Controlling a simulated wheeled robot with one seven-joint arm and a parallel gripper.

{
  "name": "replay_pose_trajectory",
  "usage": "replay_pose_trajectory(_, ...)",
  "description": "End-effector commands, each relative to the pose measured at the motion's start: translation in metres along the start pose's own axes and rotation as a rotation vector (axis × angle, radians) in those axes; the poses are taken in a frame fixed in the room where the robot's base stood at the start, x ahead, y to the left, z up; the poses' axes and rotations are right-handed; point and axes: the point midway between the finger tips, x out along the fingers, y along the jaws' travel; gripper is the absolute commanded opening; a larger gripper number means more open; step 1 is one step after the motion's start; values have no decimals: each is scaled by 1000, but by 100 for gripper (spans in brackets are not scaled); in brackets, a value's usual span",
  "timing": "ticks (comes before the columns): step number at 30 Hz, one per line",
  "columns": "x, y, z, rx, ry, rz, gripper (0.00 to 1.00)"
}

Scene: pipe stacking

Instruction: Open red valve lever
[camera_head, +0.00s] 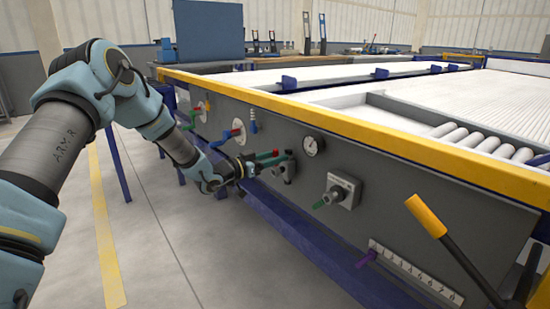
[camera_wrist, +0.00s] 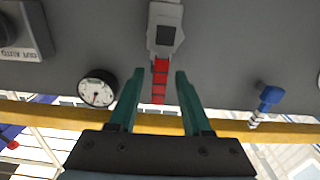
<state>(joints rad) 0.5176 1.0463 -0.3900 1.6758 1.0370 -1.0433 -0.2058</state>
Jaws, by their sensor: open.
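The red valve lever (camera_wrist: 160,82) shows in the wrist view as a ridged red bar. It extends from a grey valve body (camera_wrist: 165,30) on the dark panel. My gripper (camera_wrist: 160,73) has two teal fingers, open, one on each side of the lever in the picture. Gaps show between the lever and both fingers. In the head view my gripper (camera_head: 283,156) is at the panel beside the grey valve body (camera_head: 289,172). A small bit of red (camera_head: 276,152) shows between the fingers there; most of the lever is hidden.
A pressure gauge (camera_head: 313,146) is just right of my gripper in the head view. A grey switch box with a green handle (camera_head: 341,190) is further right. A yellow rail (camera_head: 330,124) runs above the panel.

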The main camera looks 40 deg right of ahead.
Motion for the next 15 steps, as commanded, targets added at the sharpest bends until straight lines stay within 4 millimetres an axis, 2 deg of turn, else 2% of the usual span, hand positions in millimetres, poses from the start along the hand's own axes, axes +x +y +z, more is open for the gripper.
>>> replay_pose_trajectory(5, -16, -1, 0, 0, -2, -1, 49)
replay_pose_trajectory(15, -81, -1, 0, -1, -2, -3, 49)
